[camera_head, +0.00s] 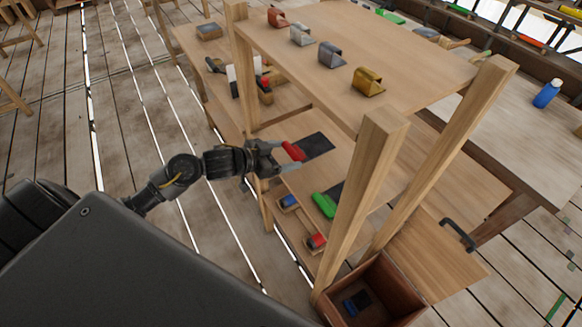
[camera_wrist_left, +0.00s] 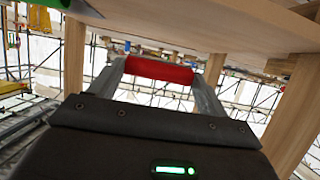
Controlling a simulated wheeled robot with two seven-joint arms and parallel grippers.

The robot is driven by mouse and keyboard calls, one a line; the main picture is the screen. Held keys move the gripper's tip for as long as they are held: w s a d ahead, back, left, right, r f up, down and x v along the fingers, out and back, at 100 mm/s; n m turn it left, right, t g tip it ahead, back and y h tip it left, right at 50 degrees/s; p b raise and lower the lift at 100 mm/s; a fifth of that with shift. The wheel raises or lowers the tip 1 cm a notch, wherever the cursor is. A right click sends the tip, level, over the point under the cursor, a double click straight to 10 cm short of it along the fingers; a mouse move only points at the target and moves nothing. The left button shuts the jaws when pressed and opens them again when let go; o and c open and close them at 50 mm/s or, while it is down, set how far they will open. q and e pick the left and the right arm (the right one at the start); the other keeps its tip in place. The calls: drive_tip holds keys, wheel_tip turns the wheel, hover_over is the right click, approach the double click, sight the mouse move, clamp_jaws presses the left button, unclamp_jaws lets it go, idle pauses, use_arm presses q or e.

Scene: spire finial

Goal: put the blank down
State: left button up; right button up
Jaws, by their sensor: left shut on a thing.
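The red blank (camera_head: 293,151) is a short bar or cylinder. My left gripper (camera_head: 287,156) is shut on it in the head view, at the near-left side of the shelf unit. In the left wrist view the red blank (camera_wrist_left: 160,71) lies crosswise between the two grey fingers. A dark mat (camera_head: 317,145) lies on the shelf just right of the blank. I cannot tell how high the blank is above the shelf. My right gripper is not in view.
A green piece (camera_head: 325,204) lies on the shelf, partly beside a wooden post (camera_head: 362,190). Blue and red-ended pieces sit lower down. The top board (camera_head: 420,65) carries several metal pieces. A brown open box (camera_head: 400,280) stands at the bottom.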

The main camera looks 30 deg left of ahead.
sight(290, 175)
use_arm(q)
drive_tip(key=shift+d+f, duration=0.95)
drive_tip(key=shift+f, duration=0.1)
wheel_tip(290, 175, down, 2)
drive_tip(key=shift+d+f+p, duration=0.15)
drive_tip(key=shift+p, duration=0.3)
drive_tip(key=shift+f, duration=0.6)
drive_tip(key=shift+f, duration=0.15)
drive_tip(key=o, duration=1.3)
drive_tip(key=shift+c, duration=0.2)
